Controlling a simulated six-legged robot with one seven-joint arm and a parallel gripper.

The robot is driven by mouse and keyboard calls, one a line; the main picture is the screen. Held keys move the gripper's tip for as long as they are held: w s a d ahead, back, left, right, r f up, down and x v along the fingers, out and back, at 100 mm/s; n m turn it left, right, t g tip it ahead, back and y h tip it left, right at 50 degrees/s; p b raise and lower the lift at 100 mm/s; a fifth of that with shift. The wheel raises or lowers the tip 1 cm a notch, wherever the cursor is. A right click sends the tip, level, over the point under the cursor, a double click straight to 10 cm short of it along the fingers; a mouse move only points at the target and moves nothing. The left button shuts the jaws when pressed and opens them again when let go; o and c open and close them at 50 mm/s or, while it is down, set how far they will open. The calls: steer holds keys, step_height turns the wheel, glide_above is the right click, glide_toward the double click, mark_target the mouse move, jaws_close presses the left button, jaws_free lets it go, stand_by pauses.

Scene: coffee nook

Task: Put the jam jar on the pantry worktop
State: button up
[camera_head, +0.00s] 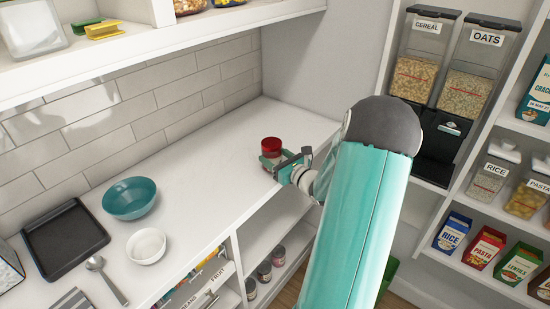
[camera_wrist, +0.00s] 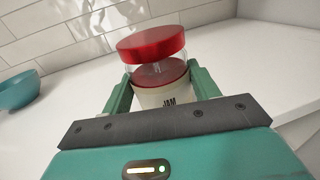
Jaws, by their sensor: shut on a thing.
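The jam jar (camera_wrist: 152,47) has a red lid, clear glass with red contents and a pale label reading JAM. It sits between the two green fingers of my gripper (camera_wrist: 157,90), which is shut on it. In the head view the jar (camera_head: 271,148) is at the far right part of the white pantry worktop (camera_head: 215,140), with my gripper (camera_head: 283,163) at its near side. The jar looks upright. Its base is hidden by my gripper, so I cannot tell whether it touches the worktop.
A teal bowl (camera_head: 131,197), a white bowl (camera_head: 147,246), a black tray (camera_head: 66,239) and a spoon (camera_head: 105,278) are on the worktop's left part. A tiled wall (camera_head: 150,115) runs behind. An upper shelf (camera_head: 130,43) overhangs. The worktop around the jar is clear.

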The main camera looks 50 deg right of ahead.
steer(key=shift+f, duration=0.15)
steer(key=o, duration=1.2)
steer(key=shift+f, duration=0.1)
